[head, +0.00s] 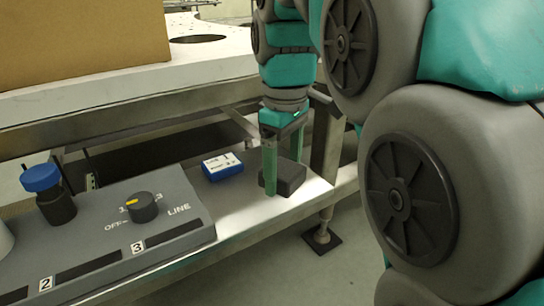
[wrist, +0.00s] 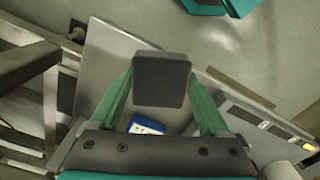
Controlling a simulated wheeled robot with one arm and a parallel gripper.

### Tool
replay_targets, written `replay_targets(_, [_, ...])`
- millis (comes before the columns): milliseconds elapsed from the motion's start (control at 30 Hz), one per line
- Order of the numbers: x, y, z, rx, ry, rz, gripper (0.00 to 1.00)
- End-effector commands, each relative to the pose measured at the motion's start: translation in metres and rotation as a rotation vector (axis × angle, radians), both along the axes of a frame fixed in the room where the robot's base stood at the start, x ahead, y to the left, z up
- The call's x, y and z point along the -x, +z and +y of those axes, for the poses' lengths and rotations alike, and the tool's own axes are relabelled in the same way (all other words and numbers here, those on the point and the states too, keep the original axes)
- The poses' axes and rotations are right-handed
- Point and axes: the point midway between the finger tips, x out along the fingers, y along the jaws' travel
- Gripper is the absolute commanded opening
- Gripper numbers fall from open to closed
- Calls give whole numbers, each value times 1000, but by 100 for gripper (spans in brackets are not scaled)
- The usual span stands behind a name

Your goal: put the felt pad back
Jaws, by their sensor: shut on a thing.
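The felt pad is a small dark grey block. In the head view the felt pad (head: 288,177) is at the right end of the metal shelf, at or just above its surface; I cannot tell whether it touches. My gripper (head: 270,180) points down there, with its green fingers at the pad. In the wrist view the pad (wrist: 161,80) sits between the two green fingertips of my gripper (wrist: 160,92), which is shut on it. The pad's far side is hidden in the head view.
A blue and white labelled box (head: 222,166) lies on the shelf just left of the pad. A grey control panel (head: 110,226) with a LINE knob (head: 142,207) and a blue-capped item (head: 47,194) stands further left. A cardboard box (head: 80,40) rests on the white plate above.

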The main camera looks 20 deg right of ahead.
Motion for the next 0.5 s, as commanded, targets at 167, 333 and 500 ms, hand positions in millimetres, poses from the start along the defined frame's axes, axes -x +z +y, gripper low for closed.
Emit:
replay_targets(167, [-17, -3, -2, 0, 4, 3, 36])
replay_targets(333, [-49, -6, -5, -1, 3, 3, 36])
replay_targets(500, [-79, -9, -8, -1, 4, 3, 36])
